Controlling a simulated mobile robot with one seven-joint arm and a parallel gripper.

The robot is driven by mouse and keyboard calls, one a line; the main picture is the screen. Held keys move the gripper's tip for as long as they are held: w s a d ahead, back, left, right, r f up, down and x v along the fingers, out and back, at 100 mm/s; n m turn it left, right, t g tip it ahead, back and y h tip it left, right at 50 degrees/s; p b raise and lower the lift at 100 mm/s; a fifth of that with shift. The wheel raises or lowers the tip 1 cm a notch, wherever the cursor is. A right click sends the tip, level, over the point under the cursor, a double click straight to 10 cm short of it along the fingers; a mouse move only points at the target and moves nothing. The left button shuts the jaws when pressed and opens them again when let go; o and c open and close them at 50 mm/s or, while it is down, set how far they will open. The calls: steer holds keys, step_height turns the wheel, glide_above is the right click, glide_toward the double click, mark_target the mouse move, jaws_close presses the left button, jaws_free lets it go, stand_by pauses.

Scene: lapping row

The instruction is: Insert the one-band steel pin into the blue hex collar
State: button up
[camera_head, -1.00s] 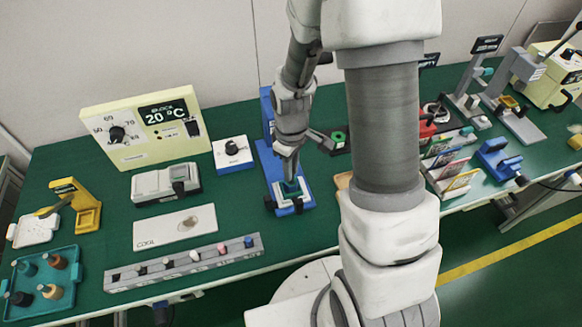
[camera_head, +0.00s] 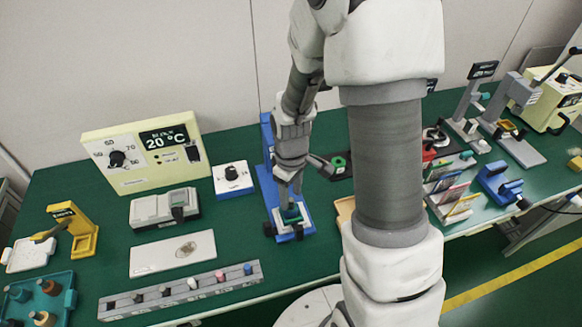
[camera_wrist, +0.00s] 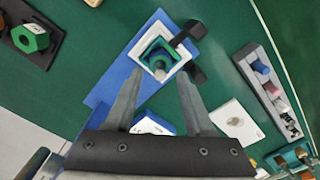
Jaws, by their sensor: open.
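A blue fixture (camera_wrist: 112,88) stands on the green bench, with a white square frame (camera_wrist: 136,52) at its front end. Inside the frame sits a nested blue and green collar (camera_wrist: 149,55). A grey steel pin (camera_wrist: 160,73) stands in the collar's opening, its end facing the wrist camera. Its band and depth cannot be made out. My gripper (camera_wrist: 159,78) is open, its fingers on either side of the pin with gaps showing. In the head view my gripper (camera_head: 291,199) points down over the front of the blue fixture (camera_head: 269,183).
Black knobs (camera_wrist: 194,30) stick out beside the frame. A green hex piece (camera_wrist: 30,38) lies on a dark plate. In the head view a grey rack (camera_head: 180,291) with several pegs, a white COOL plate (camera_head: 160,262) and a dial box (camera_head: 233,179) stand left of the fixture.

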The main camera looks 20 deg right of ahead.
mark_target(291, 199)
step_height(291, 199, up, 16)
steer(key=p, duration=0.2)
steer(key=shift+r, duration=0.15)
stand_by(0.4)
steer(key=s+r+m+t, duration=0.5)
steer(key=s+r+m, duration=0.2)
steer(key=s+r, duration=0.5)
steer(key=shift+s+r+m+t, duration=0.15)
steer(key=shift+s+m+t, duration=0.2)
steer(key=shift+s, duration=0.6)
